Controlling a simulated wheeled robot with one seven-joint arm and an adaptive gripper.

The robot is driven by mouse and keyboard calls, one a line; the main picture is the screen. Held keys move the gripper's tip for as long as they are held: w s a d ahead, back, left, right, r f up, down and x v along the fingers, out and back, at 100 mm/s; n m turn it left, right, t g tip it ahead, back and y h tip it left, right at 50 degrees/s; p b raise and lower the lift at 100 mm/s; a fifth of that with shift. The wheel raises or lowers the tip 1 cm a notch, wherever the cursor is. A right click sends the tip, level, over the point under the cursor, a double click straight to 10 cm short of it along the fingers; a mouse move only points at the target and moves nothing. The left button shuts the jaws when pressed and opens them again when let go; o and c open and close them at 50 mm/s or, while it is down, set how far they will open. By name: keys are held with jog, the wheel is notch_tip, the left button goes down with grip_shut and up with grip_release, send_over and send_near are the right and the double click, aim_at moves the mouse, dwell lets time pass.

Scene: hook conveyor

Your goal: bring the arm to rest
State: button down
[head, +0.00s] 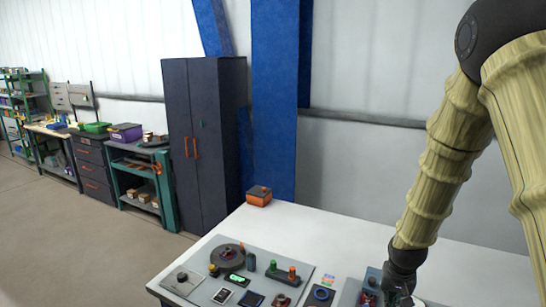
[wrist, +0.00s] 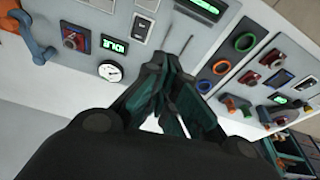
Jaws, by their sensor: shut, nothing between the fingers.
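My arm (head: 445,150), in a pale ribbed cover, comes down from the upper right in the head view. My gripper (head: 398,292) is low at the bottom edge there, over the right-hand grey panel, and its tips are hard to see. In the wrist view my gripper (wrist: 172,62) shows dark teal fingers, shut and empty. They point toward the control panels. Whether the tips touch a panel I cannot tell.
A white table (head: 340,235) carries a grey control panel (head: 205,290) with knobs, buttons and displays. An orange-and-dark box (head: 258,196) stands at its back corner. A dark cabinet (head: 205,140), blue column (head: 274,100) and workbenches stand behind. Floor at left is clear.

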jog(key=s+a+f+n, duration=0.1)
jog(key=s+a+f, duration=0.15)
jog(key=f, duration=0.25)
jog(key=s+a+f, duration=0.1)
jog(key=s+f, duration=0.3)
jog(key=f, duration=0.2)
jog(key=s+a+f+n+g, duration=0.15)
jog(key=s+f, duration=0.35)
jog(key=s, duration=0.5)
jog(key=s+a+f+y, duration=0.1)
jog(key=s+a+f, duration=0.2)
jog(key=s+f, duration=0.45)
jog(key=s+a+f+n+g, duration=0.15)
jog(key=s+f, duration=0.25)
jog(key=s, duration=0.7)
notch_tip(320, 180, down, 14)
jog(key=b, duration=1.4)
jog(key=shift+s+a+f+t+b, duration=0.25)
jog(key=shift+s+a+t+b, duration=0.05)
jog(key=shift+s, duration=0.15)
